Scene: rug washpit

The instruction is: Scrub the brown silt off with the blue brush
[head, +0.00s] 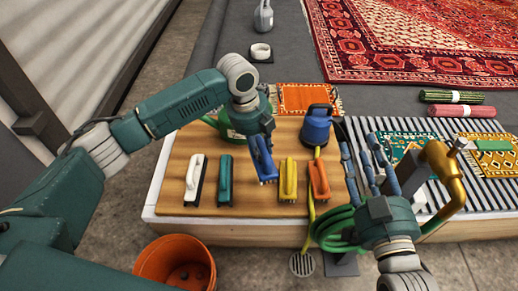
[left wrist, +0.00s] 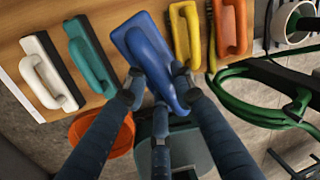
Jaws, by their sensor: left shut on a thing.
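The blue brush (head: 263,161) is in my left gripper (head: 262,136), above the wooden board (head: 245,206). The left wrist view shows the blue brush (left wrist: 143,48) between the fingers of the left gripper (left wrist: 160,82), which are shut on it. It looks tilted and nearer the camera than the other brushes; its clearance is hard to judge. My right gripper (head: 364,152) has its fingers spread, empty, in front of the slatted rack (head: 432,197). A teal patterned rug (head: 402,144) and a yellow patterned rug (head: 488,162) lie on the rack. I cannot make out brown silt.
White (head: 193,180), teal (head: 226,177), yellow (head: 288,181) and orange (head: 319,181) brushes stand on the board. A blue pump (head: 316,127) is behind them. A green hose (head: 335,232) and brass pipe (head: 452,190) are near my right arm. An orange bucket (head: 160,262) stands in front.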

